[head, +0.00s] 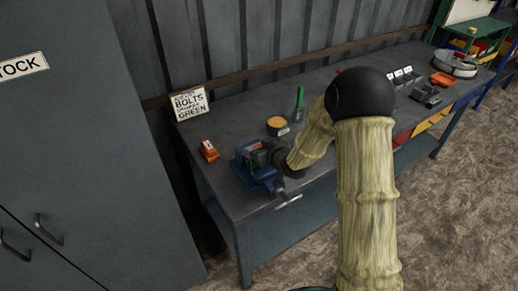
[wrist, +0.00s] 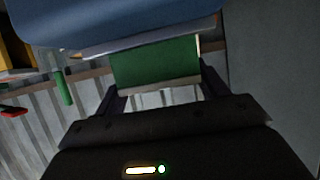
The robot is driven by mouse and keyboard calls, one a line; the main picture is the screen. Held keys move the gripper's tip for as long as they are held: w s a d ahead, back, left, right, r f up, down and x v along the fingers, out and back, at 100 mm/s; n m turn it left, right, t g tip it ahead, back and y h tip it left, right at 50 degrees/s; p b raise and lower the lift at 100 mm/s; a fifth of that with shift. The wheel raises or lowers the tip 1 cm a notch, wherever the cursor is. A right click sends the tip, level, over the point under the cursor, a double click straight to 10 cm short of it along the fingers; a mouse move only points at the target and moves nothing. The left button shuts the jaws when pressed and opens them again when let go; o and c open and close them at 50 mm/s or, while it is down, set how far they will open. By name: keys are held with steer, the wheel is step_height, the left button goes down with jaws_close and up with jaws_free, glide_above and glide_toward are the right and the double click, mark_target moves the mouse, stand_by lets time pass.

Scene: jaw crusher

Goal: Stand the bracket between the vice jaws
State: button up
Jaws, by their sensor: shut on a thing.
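The blue vice (head: 254,172) stands at the front left corner of the grey bench. In the wrist view its blue body (wrist: 120,22) fills the top, with a pale jaw edge below. My gripper (head: 279,160) is at the vice, just right of its jaws. In the wrist view its two dark fingers are shut on a green piece, which I take to be the bracket (wrist: 155,66). The bracket's upper end meets the vice's edge in that view. Whether it stands between the jaws or touches them cannot be told. In the head view my gripper and arm largely hide it.
The vice handle (head: 288,202) sticks out over the bench's front edge. A yellow-topped round tin (head: 277,125), a green-handled tool (head: 299,103), an orange item (head: 208,150) and a sign (head: 189,103) stand nearby. Grey bins (head: 427,95) are farther right.

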steer(key=shift+w+f, duration=0.1)
steer(key=shift+f, duration=0.2)
steer(key=o, duration=1.4)
steer(key=shift+f, duration=0.15)
steer(key=shift+r, duration=0.2)
steer(key=b+v, duration=0.1)
steer(key=v, duration=1.1)
steer(key=shift+b, duration=0.4)
